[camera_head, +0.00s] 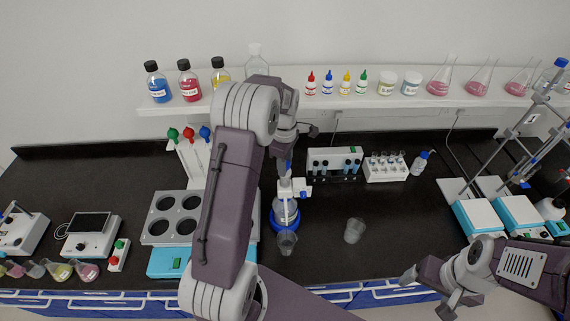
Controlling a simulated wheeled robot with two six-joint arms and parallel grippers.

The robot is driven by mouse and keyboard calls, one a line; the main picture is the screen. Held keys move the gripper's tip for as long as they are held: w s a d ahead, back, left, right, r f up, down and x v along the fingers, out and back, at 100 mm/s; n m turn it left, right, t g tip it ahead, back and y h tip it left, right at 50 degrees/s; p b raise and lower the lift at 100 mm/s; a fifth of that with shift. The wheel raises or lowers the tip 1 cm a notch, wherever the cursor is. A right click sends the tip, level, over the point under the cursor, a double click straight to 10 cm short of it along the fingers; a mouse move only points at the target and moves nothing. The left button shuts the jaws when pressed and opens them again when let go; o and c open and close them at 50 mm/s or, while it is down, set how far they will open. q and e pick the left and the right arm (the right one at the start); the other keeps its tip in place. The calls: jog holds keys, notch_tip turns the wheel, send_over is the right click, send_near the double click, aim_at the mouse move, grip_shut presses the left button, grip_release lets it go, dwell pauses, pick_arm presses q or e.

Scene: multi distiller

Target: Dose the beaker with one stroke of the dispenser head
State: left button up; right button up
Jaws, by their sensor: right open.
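The bottle-top dispenser (285,208) stands upright on the bench near the middle, with a blue ring around its base and a white head (293,187) on top. A small clear beaker (287,243) stands just in front of the bottle, near the head's outlet side. A second clear beaker (355,230) stands apart to the right. My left gripper (288,148) is directly above the dispenser head, partly hidden by its own arm. I cannot tell whether its jaws are open or whether they touch the head. My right gripper (428,292) is open and empty near the bench's front edge.
A grey block with round wells (150,238) stands left of the dispenser. Vial racks (385,166) and a wash bottle (419,163) stand behind, right. Stirrer plates with stands (480,218) fill the right end. Bare bench lies right of the second beaker.

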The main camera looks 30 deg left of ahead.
pick_arm(q)
jog(key=shift+r, duration=0.25)
grip_shut()
jog(key=shift+r+p, duration=1.25)
jog(key=shift+p, duration=0.15)
jog(key=shift+f+b, duration=0.9)
jog(key=shift+f, duration=0.65)
jog(key=o, duration=1.2)
grip_release()
jog(key=shift+r, duration=0.1)
